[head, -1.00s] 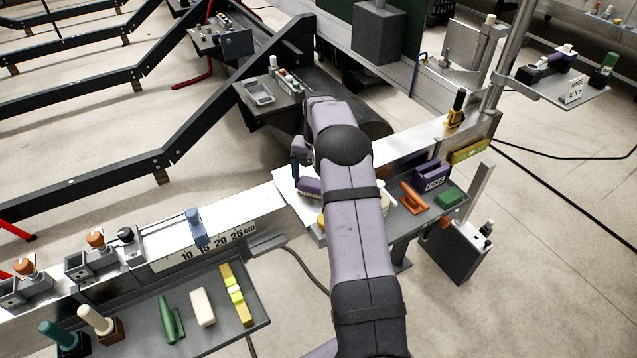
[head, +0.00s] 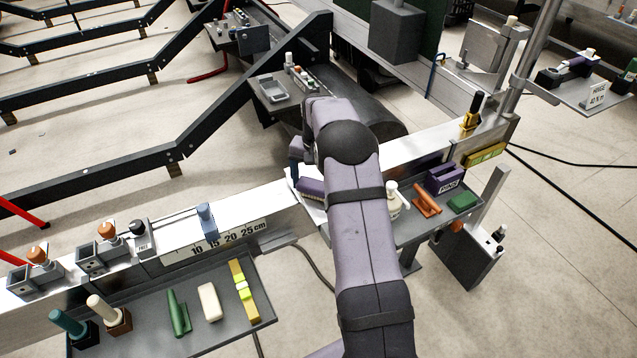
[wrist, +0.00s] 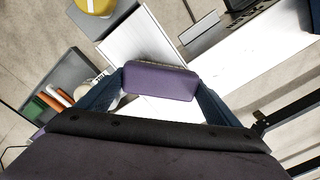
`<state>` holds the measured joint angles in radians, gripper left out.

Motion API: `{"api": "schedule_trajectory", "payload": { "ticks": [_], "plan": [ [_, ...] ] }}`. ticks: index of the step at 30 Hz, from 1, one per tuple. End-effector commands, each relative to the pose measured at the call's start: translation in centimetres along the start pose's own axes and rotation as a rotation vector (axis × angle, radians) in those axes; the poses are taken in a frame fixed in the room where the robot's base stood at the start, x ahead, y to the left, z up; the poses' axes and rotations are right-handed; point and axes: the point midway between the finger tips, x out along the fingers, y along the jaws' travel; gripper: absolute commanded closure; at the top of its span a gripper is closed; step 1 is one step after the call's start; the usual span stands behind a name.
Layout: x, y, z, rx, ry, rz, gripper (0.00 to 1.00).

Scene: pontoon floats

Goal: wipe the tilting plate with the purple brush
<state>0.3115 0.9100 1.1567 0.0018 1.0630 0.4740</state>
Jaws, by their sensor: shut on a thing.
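The purple brush (wrist: 160,82) is held crosswise between the two blue fingers of my gripper (wrist: 161,88) in the wrist view. It also shows in the head view (head: 311,188), left of my forearm, with my gripper (head: 298,172) partly hidden by my own arm. The white tilting plate (wrist: 138,42) lies under the brush, and parts of it show on both sides of the brush. In the head view only a sliver of the plate (head: 315,211) is seen beside my arm. I cannot tell whether the bristles touch the plate, or how far it tilts.
A metal beam (head: 262,203) with a centimetre scale runs beside the plate. A grey tray (head: 415,232) on the right holds a white bottle (head: 393,199), an orange tool (head: 426,200), a green block (head: 464,201) and a purple box (head: 445,178). Another tray (head: 140,330) stands front left.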

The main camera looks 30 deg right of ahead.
Motion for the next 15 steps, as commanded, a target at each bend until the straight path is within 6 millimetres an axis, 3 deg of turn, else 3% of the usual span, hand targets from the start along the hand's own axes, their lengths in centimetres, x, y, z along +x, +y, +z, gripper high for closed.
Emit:
{"api": "schedule_trajectory", "payload": {
  "ticks": [15],
  "plan": [
    [0.3,-2.3,2.3,0.000,-0.002,0.000,0.47]
  ]
}}
